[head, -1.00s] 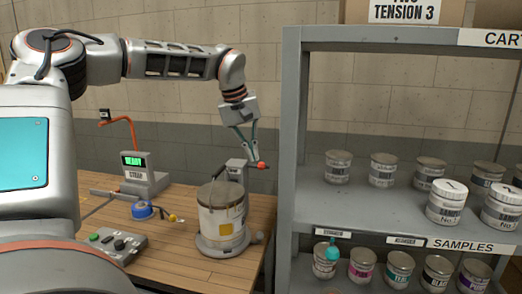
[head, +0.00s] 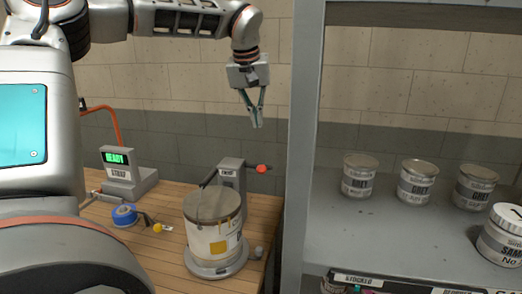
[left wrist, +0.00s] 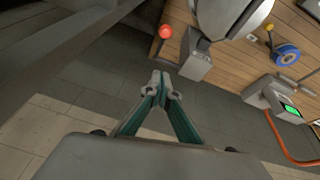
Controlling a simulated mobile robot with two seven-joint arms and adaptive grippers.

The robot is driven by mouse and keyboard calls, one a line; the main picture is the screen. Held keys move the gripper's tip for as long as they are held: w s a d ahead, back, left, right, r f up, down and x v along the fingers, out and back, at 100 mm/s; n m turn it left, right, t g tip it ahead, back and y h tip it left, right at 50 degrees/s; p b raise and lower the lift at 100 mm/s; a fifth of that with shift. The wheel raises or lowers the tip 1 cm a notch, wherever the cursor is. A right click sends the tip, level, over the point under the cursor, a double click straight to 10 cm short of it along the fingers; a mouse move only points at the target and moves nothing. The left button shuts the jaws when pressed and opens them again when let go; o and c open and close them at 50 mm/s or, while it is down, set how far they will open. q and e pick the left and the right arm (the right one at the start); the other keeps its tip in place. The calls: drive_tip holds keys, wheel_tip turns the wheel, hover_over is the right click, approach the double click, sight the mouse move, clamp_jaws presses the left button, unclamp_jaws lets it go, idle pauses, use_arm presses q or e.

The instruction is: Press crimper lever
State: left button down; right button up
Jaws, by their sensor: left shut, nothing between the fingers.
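The crimper (head: 231,176) is a grey upright block on the wooden bench, just behind a lidded pail (head: 213,226). Its lever ends in a red knob (head: 262,168) that sticks out to the right. The knob also shows at the top of the left wrist view (left wrist: 166,31), beside the grey crimper body (left wrist: 197,65). My left gripper (head: 257,126) points down in the air above the knob and is apart from it. Its fingers are shut and empty, with the tips together in the left wrist view (left wrist: 161,82). My right gripper is in neither view.
A grey shelf rack (head: 305,150) with several cans stands close on the right. On the bench are a strap unit (head: 125,180) with a green READY display and a blue tape-like roll (head: 124,215).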

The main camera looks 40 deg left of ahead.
use_arm(q)
drive_tip(key=shift+w+a+r, duration=0.15)
drive_tip(key=shift+w+a, duration=0.05)
drive_tip(key=shift+w, duration=0.1)
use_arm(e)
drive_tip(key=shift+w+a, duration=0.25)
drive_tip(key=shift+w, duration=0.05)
use_arm(q)
drive_tip(key=shift+s, duration=0.1)
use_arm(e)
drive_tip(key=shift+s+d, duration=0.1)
use_arm(q)
hover_over(265, 168)
drive_tip(key=w+a, duration=0.4)
drive_tip(key=a, duration=0.1)
wheel_tip(265, 168, down, 10)
drive_tip(key=r, duration=0.1)
drive_tip(key=shift+s+d+f, duration=1.15)
drive_tip(key=shift+s+f, duration=0.15)
drive_tip(key=shift+s, duration=0.15)
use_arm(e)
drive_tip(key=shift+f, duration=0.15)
